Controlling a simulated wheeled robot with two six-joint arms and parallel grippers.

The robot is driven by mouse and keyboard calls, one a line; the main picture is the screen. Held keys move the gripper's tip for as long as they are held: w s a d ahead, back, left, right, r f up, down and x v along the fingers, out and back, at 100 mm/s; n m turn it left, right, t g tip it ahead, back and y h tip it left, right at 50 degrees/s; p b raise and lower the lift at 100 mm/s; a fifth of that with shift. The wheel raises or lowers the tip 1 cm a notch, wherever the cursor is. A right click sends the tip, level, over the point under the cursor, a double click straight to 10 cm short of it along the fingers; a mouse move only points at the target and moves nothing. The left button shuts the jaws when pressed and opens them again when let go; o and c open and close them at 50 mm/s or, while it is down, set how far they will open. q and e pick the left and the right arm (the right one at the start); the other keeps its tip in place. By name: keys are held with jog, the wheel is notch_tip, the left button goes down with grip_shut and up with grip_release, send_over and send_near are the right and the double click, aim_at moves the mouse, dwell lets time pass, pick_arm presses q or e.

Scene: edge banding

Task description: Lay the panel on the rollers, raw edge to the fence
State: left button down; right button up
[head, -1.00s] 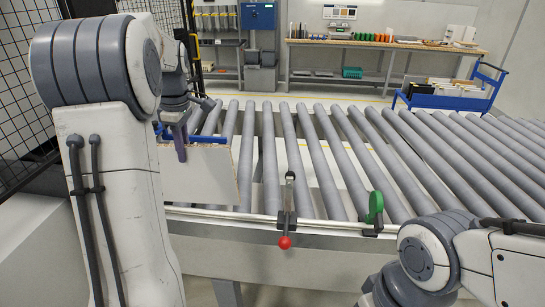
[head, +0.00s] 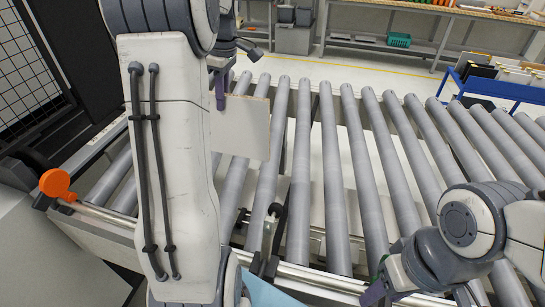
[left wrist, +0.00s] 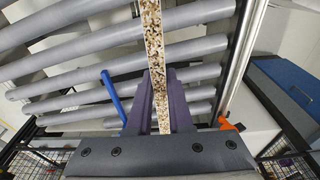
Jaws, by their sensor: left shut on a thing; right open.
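The panel (head: 240,127) is a pale board held steeply tilted over the left part of the rollers (head: 302,170). My left gripper (head: 220,90) is shut on its upper edge; my arm hides the panel's left part. In the left wrist view the purple fingers (left wrist: 158,105) clasp the panel's raw speckled chipboard edge (left wrist: 155,45), which faces that camera. I cannot tell whether the panel's lower edge touches the rollers. The fence seems to be the silver rail (head: 315,278) along the near side. My right gripper (head: 378,292) is open and empty near this rail, partly cut off below.
An orange stop (head: 57,184) sits at the rail's left end; it also shows in the left wrist view (left wrist: 228,125). A dark lever clamp (head: 270,235) stands on the near rail. A blue cart (head: 495,85) is beyond the rollers. The middle rollers are clear.

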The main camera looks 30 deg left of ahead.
pick_arm(q)
jog(key=w+d+f+p, duration=0.5)
jog(key=w+d+f, duration=0.2)
jog(key=w+f, duration=0.3)
jog(key=shift+f, duration=0.4)
jog(key=shift+f, duration=0.1)
jog(key=shift+f, duration=0.3)
jog(key=c, duration=0.8)
grip_release()
